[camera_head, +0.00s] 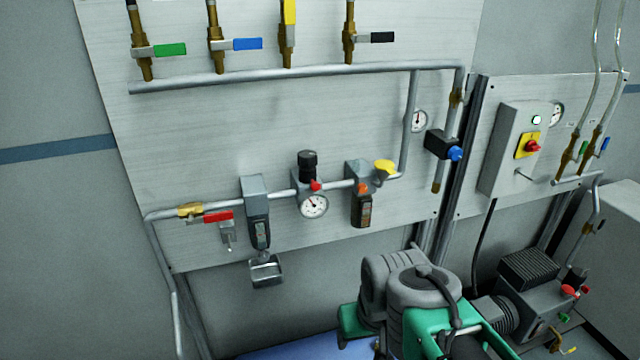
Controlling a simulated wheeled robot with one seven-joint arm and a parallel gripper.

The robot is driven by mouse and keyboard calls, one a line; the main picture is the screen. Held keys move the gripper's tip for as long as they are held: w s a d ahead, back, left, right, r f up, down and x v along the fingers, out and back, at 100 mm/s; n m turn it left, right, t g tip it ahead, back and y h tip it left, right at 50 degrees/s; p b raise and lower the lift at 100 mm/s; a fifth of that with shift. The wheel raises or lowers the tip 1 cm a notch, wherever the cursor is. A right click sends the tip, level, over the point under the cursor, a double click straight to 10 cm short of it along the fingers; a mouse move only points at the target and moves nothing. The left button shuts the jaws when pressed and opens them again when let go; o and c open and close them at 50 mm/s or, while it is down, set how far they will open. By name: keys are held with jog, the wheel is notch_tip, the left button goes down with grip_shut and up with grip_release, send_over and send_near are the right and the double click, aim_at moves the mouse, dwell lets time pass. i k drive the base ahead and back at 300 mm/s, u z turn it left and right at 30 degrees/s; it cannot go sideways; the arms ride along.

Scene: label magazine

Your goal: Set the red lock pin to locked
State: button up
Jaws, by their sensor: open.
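The red lock pin (316,186) is a small red piece on the regulator, just under its black knob (307,160) and above the round white gauge (314,205). The regulator sits on the grey horizontal pipe across the panel. Whether the pin is pushed in or pulled out is too small to tell. Nothing touches the pin. My gripper's fingertips do not show in this view.
A red-handled valve (218,216) and a grey filter (257,212) are left of the regulator. An orange-marked lubricator (361,195) and yellow handle (384,166) are to its right. Coloured-handled valves line the top. A compressor (530,290) stands lower right.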

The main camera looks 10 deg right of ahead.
aim_at(315, 186)
jog(key=u, duration=0.5)
jog(key=k, duration=0.6)
jog(key=u, duration=1)
jog(key=i, duration=0.95)
jog(key=z, duration=0.7)
